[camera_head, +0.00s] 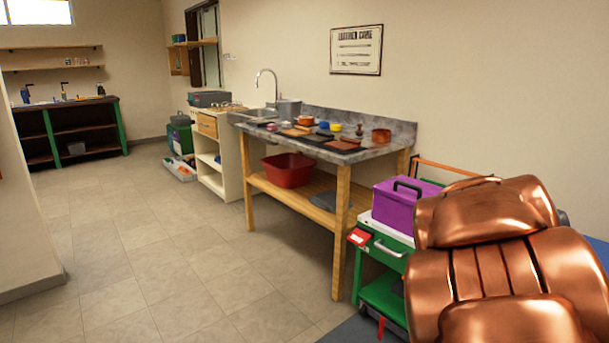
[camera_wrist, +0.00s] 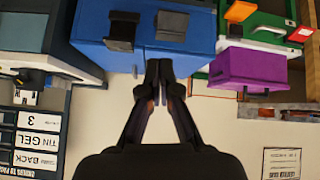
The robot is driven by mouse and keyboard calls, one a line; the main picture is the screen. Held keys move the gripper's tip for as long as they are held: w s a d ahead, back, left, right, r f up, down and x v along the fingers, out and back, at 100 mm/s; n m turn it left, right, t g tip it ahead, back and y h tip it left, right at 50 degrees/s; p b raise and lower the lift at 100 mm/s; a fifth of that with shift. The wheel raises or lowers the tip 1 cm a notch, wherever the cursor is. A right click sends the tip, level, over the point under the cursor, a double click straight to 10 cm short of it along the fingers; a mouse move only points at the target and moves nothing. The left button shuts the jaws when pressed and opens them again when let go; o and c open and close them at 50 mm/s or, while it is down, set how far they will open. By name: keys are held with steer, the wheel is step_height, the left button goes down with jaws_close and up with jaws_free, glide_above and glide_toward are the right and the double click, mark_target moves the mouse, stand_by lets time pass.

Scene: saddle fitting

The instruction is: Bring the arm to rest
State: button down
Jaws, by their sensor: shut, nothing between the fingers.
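My gripper (camera_wrist: 158,75) shows in the wrist view with its two dark fingers together at the tips and nothing between them. It is clear of the things around it as far as I can see. Behind the fingertips in that picture is a blue cabinet (camera_wrist: 90,55) with two dark objects on it. My gripper does not show in the head view, so its place there is hidden.
A purple toolbox (camera_head: 395,200) sits on a green cart (camera_head: 382,290); the toolbox also shows in the wrist view (camera_wrist: 247,69). A stone-topped workbench (camera_head: 352,155) holds several small items, with a red tub (camera_head: 287,170) below. The tiled floor (camera_head: 160,250) at left is clear.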

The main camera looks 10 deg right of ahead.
steer(key=s+a+r+n+g+y+p, duration=0.2)
steer(key=s+a+r+n+p, duration=0.1)
steer(key=s+a+p, duration=0.3)
steer(key=s+a+r+n+g+y+p, duration=0.2)
steer(key=s+a+r+p, duration=0.3)
steer(key=s+a, duration=0.6)
steer(key=s+a+r+n+g+y+p, duration=0.2)
steer(key=s+a+r+n+y+p, duration=0.1)
steer(key=s+a+p, duration=0.6)
steer(key=shift+s+a+r+n, duration=0.2)
steer(key=shift+a+r+n, duration=0.7)
steer(key=shift+a, duration=0.05)
steer(key=shift+d, duration=0.1)
